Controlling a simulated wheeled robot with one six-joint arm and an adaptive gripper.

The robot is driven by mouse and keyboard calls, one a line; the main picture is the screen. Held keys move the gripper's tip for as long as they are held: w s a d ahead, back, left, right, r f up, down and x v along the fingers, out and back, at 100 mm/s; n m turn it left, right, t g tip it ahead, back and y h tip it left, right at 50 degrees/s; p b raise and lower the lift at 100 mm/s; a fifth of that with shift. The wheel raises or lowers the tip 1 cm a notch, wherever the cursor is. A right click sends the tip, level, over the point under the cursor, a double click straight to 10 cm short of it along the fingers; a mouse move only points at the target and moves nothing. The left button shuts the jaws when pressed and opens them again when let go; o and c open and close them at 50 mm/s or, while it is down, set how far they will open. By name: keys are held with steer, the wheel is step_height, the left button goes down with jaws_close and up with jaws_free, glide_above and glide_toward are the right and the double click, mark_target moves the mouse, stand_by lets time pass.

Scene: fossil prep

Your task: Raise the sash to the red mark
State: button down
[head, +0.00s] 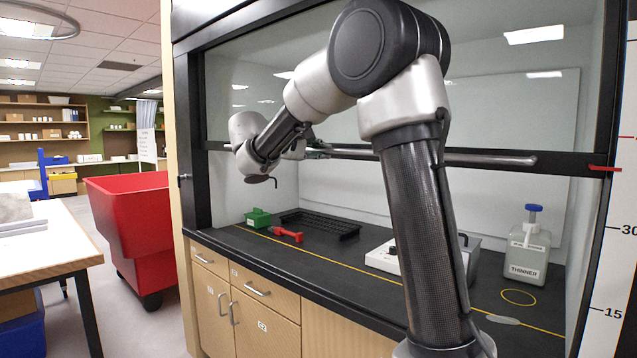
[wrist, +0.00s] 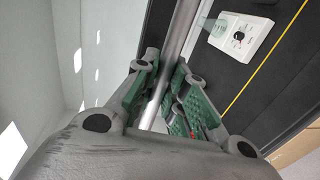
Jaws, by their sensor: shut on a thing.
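The glass sash (head: 545,95) of the hood is partly raised, with a black bottom rail (head: 570,164) and a grey handle bar (head: 480,159) along it. My gripper (head: 318,149) is shut on the handle bar left of its middle, partly behind my arm. In the wrist view the bar (wrist: 181,35) runs between the green-padded fingers of my gripper (wrist: 163,75). A red pointer (head: 604,168) sits at the rail's right end. The red mark (head: 627,136) is a short line on the white scale at the right edge, higher in the picture than the pointer.
Below the sash, the dark worktop holds a green box (head: 258,218), a red tool (head: 287,235), a black rack (head: 322,224), a white control box (head: 383,257) and a thinner bottle (head: 526,254). A red bin (head: 130,215) stands left of the hood.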

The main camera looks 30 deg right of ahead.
steer(key=shift+r, duration=2.7)
steer(key=c, duration=1.8)
jaws_free()
steer(key=shift+o, duration=0.4)
steer(key=v, duration=1.2)
